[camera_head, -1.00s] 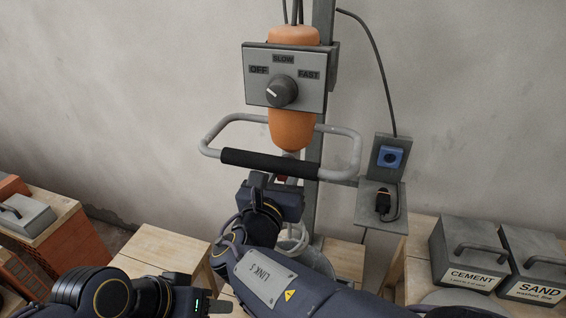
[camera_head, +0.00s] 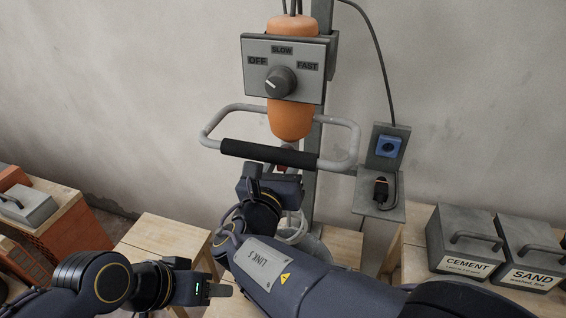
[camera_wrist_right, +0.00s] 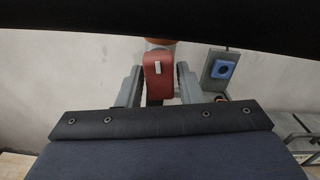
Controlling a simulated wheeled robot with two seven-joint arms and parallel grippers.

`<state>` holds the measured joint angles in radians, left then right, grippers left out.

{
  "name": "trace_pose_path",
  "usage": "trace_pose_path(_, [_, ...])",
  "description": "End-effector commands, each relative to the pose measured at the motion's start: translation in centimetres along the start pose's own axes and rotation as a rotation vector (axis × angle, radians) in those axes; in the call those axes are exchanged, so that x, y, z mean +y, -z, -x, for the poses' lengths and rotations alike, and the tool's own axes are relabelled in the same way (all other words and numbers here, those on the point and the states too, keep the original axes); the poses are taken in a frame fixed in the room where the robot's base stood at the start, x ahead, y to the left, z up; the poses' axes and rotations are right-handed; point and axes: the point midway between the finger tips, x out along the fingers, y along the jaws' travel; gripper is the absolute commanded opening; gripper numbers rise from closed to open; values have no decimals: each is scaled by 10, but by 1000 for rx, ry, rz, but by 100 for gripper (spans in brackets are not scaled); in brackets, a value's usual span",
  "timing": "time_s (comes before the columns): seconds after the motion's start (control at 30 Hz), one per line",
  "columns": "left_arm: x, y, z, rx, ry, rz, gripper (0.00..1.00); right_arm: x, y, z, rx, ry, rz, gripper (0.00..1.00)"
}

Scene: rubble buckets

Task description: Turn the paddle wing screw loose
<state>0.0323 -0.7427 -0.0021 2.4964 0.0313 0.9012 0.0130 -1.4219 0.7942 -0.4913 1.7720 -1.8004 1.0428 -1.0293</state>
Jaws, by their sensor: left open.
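The red wing screw (camera_wrist_right: 158,78) shows in the right wrist view between the two fingers of my right gripper (camera_wrist_right: 160,88). I cannot tell whether the fingers touch it or stand just off its sides. In the head view only a small red patch shows under the mixer's black handle grip (camera_head: 268,155), and my right gripper (camera_head: 284,172) is right below that grip at the shaft. My left gripper (camera_head: 222,291) is open and empty at the lower left, well apart from the mixer.
The orange mixer motor (camera_head: 291,118) has a grey speed panel (camera_head: 312,88) above a tubular handle. A blue socket (camera_head: 388,146) and a plug (camera_head: 381,190) are at right. Cement (camera_head: 462,243) and sand (camera_head: 532,255) boxes stand far right. A wooden stool (camera_head: 165,233) is at left.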

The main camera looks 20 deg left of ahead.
Motion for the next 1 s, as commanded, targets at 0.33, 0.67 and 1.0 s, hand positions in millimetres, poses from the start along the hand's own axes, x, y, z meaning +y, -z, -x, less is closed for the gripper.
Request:
trace_pose_path(0.33, [-3, -3, -6, 0, 0, 0, 47, 1, 1, 33, 0, -5, -1, 33])
trace_pose_path(0.67, [-4, -5, -10, 0, 0, 0, 47, 1, 0, 76, 0, -2, -1, 33])
trace_pose_path(1.0, [-4, -5, -10, 0, 0, 0, 47, 0, 0, 78, 0, 0, 0, 33])
